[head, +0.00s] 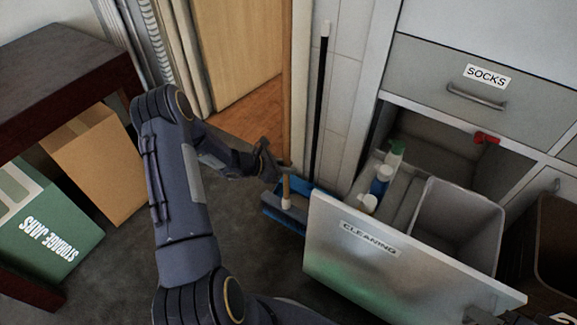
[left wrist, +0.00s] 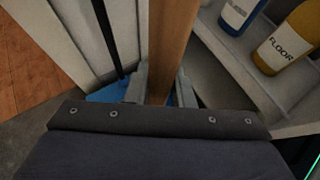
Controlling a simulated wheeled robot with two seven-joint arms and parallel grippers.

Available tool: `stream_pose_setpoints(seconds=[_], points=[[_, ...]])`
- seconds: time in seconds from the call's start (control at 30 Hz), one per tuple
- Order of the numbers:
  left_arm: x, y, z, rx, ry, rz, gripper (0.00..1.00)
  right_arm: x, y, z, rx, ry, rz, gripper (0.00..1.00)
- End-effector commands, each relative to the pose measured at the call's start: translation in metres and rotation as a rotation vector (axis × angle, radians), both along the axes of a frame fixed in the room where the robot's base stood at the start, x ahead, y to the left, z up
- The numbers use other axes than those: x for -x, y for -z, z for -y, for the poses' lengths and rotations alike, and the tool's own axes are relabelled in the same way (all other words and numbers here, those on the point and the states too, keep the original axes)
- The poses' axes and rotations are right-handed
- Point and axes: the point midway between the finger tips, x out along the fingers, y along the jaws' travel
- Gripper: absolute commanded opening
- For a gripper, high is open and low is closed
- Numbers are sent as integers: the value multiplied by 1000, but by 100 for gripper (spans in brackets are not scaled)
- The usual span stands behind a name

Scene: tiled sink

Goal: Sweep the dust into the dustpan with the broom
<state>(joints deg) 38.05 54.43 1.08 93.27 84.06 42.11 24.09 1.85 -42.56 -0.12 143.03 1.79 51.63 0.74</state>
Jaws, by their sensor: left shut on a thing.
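The broom's wooden handle (head: 287,95) stands nearly upright beside the open drawer. My left gripper (head: 284,176) is shut around the lower handle; in the left wrist view the wooden pole (left wrist: 170,45) sits between the two grey fingers (left wrist: 160,92). A blue and grey piece (head: 284,222) lies on the floor below the grip; I cannot tell broom head from dustpan there. A black pole with a white tip (head: 321,100), perhaps the dustpan's handle, leans at the wall. No dust can be made out. A dark part of my right arm (head: 482,316) shows at the bottom edge; its fingers are unclear.
The open drawer labelled CLEANING (head: 370,262) holds bottles (head: 381,180) and a grey bin (head: 456,225), close right of the broom. A dark table (head: 60,75) with a cardboard box (head: 97,165) and a green box (head: 45,235) stands left. Grey floor (head: 110,265) is clear between.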

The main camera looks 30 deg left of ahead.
Motion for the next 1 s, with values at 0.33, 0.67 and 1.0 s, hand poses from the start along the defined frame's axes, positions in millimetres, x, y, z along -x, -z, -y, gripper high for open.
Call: stream_pose_setpoints(seconds=[0.33,0.67,1.0], points=[[1,-4,0,0,1,3,0,0,-2,0,0,0,0,36],[37,-3,-4,1,-1,2,0,0,0,0,0,0,0,36],[85,-3,-7,1,-2,1,0,0,3,0,0,0,0,36]])
